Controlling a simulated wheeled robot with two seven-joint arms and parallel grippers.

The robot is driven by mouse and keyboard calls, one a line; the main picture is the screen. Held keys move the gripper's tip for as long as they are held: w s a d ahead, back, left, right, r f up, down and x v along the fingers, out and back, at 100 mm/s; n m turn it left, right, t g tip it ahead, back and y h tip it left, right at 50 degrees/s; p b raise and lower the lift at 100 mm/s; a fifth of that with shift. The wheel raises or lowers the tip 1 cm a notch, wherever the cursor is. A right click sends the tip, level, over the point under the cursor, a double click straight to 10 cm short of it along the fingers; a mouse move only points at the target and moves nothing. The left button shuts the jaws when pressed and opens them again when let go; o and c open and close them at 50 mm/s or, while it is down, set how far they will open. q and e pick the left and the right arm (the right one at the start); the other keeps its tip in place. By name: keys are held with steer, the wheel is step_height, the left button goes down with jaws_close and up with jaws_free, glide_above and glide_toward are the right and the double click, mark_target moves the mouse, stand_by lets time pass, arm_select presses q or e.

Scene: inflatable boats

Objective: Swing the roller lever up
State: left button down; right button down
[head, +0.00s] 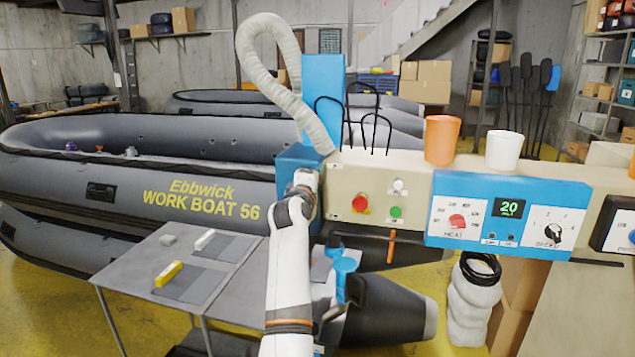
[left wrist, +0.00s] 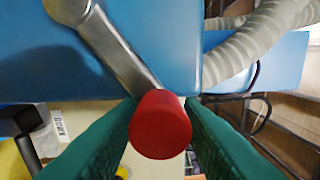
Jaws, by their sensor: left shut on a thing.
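The roller lever (left wrist: 112,48) is a bare metal bar on the blue machine housing (left wrist: 155,40) in the left wrist view. It runs slantwise from a round pivot at the upper left to a red knob (left wrist: 160,125). My left gripper (left wrist: 162,112) has its green fingers on either side of the knob and is shut on it. In the head view my white left arm reaches up to the blue housing (head: 290,165), and the wrist hides the lever and fingers. My right gripper is not in view.
A cream control panel (head: 345,205) with red and green buttons adjoins the housing on the right, then a blue heat and speed box (head: 450,240). A ribbed hose (head: 270,70) arches above. A grey table (head: 130,270) with small blocks stands left. Orange (head: 442,140) and white cups (head: 504,150) top the panel.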

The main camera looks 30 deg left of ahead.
arm_select(q)
steer(key=c, duration=1.2)
jaws_free()
steer(key=shift+s+a+r, duration=0.1)
steer(key=shift+a+r, duration=0.2)
steer(key=shift+r, duration=0.15)
steer(key=shift+o, duration=0.3)
steer(key=shift+f, duration=0.15)
steer(key=shift+a+f, duration=0.1)
steer(key=shift+f, duration=0.05)
steer(key=shift+s+d+f+b, duration=0.2)
steer(key=shift+s+b, duration=0.15)
steer(key=shift+s, duration=0.2)
steer(key=b+v, duration=0.3)
steer(key=v, duration=0.8)
steer(key=shift+r, duration=0.15)
steer(key=shift+w+d, duration=0.1)
